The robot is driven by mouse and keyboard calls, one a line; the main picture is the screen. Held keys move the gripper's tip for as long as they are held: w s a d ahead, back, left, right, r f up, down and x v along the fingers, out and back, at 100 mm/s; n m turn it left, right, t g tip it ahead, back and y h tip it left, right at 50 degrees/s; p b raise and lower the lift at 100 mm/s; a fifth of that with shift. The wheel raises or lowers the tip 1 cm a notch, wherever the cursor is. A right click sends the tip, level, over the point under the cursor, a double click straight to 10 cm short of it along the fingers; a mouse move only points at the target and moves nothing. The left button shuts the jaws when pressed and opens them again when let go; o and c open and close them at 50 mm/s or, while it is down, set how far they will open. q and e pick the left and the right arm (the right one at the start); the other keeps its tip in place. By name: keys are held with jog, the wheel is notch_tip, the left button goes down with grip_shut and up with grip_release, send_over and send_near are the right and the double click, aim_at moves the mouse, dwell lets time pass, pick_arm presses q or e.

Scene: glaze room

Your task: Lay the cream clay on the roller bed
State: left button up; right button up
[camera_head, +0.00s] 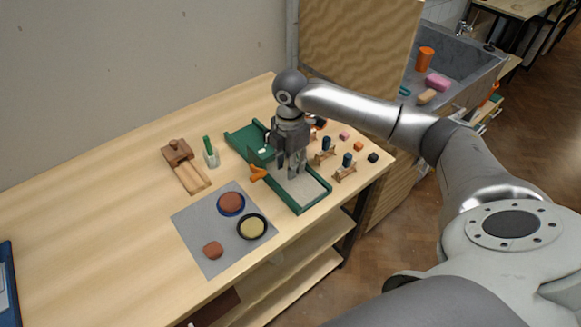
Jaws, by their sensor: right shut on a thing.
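My right gripper (290,171) points down low over the grey roller bed (308,189) of the green slab roller. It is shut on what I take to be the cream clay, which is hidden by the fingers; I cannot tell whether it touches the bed. The bed lies in a green frame (299,208) with an orange handle (257,173) on its left side. My left gripper is not in view.
A grey mat (189,226) holds a blue-rimmed dish (231,214), a black-rimmed dish (251,238) and a brown lump (213,250). A wooden tool (188,173) and a green-handled holder (210,152) stand left of the roller. Small wooden stands (345,173) crowd its right.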

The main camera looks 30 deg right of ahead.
jog(key=shift+w+d+f, duration=0.2)
jog(key=shift+w+f, duration=0.1)
jog(key=shift+f, duration=0.1)
jog(key=shift+w+d+f, duration=0.15)
jog(key=shift+w+f, duration=0.1)
jog(key=shift+f, duration=0.15)
jog(key=shift+d+f+p, duration=0.1)
jog(key=shift+f+p, duration=0.25)
jog(key=shift+p, duration=0.05)
notch_tip(320, 180, down, 2)
jog(key=shift+w+f+p, duration=0.1)
jog(key=shift+p, duration=0.35)
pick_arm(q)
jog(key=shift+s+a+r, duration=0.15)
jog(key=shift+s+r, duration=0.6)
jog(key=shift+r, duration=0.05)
pick_arm(e)
jog(key=shift+f, duration=0.2)
jog(key=shift+f, duration=0.15)
jog(key=o, duration=1.1)
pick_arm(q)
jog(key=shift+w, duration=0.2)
